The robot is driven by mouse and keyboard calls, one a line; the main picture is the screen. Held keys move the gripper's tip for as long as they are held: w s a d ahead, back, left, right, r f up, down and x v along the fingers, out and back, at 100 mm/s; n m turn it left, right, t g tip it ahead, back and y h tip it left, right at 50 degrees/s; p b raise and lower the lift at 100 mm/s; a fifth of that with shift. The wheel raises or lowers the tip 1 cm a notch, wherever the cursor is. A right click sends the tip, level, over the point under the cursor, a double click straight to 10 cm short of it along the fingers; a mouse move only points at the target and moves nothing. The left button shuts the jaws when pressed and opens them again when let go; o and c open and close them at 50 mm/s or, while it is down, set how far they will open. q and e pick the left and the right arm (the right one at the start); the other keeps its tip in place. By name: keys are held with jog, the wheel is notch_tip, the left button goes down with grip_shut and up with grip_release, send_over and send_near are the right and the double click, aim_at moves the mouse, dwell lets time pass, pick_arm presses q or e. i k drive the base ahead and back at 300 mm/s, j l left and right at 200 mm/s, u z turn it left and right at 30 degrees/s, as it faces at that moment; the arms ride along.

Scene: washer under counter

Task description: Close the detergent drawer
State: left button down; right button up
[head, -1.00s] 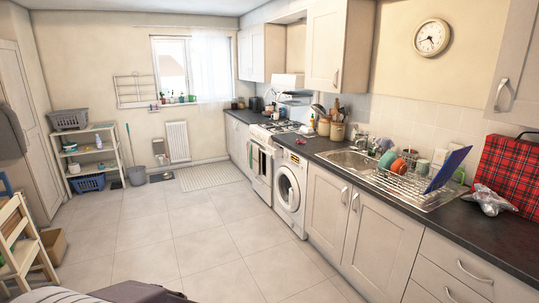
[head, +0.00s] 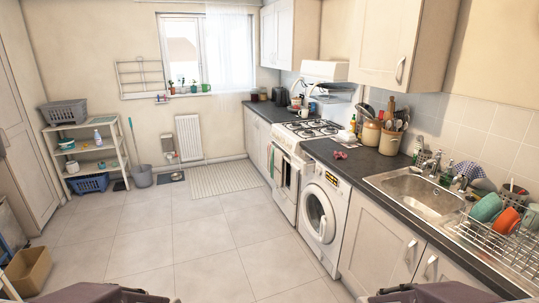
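The white washing machine (head: 310,235) stands under the dark counter, between the cooker and the sink cabinets, and I see its front at an angle. Its round door (head: 318,214) looks shut. A control panel with a dark display (head: 332,180) runs along its top. The detergent drawer would be in that top strip, but it is too small here to tell how far out it sits. Dark parts of my own arms show at the bottom edge. Neither gripper can be made out in the head view.
Open tiled floor (head: 190,240) lies in front of the washer. The cooker (head: 287,180) stands on its far side and a cabinet (head: 380,235) on its near side. A cardboard box (head: 28,270) is at lower left, and a shelf rack (head: 92,160) stands by the left wall.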

aim_at(302, 166)
jog(key=i+z, duration=0.1)
jog(key=i, duration=0.4)
jog(key=i+j+z, duration=0.1)
jog(key=i, duration=0.4)
jog(key=i+j+z, duration=0.1)
jog(key=i, duration=0.4)
jog(key=i+j+z, duration=0.15)
jog(key=i, duration=0.35)
jog(key=i+j+z, duration=1.1)
jog(key=i+j, duration=0.05)
jog(key=i, duration=0.05)
